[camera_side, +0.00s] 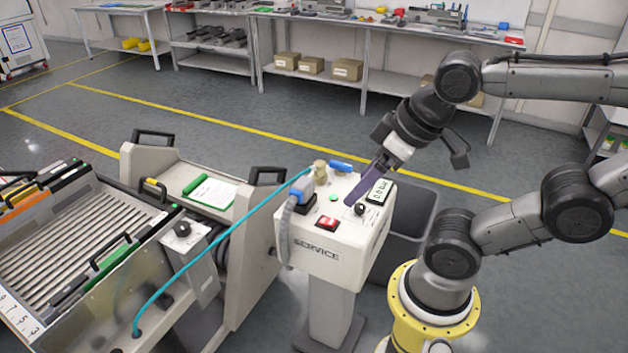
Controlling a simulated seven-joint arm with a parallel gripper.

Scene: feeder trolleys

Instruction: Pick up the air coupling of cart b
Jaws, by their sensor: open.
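My gripper (358,197) is open, its dark purple fingers pointing down-left over the right part of the service box top, near the display. I see nothing between the fingers, and their gap is hard to make out. A teal air hose (222,232) runs from the trolley (180,258) at the left up to the box. Its upper end lies by a brass fitting (320,169) with a blue lever (341,166) beside it, left of my gripper and apart from it. No label naming cart b is readable, and I cannot tell which fitting is its air coupling.
The service box (322,260) carries a blue plug with a grey cable (298,196), a red switch (327,223), a black knob (360,209) and a pressure display (379,190).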

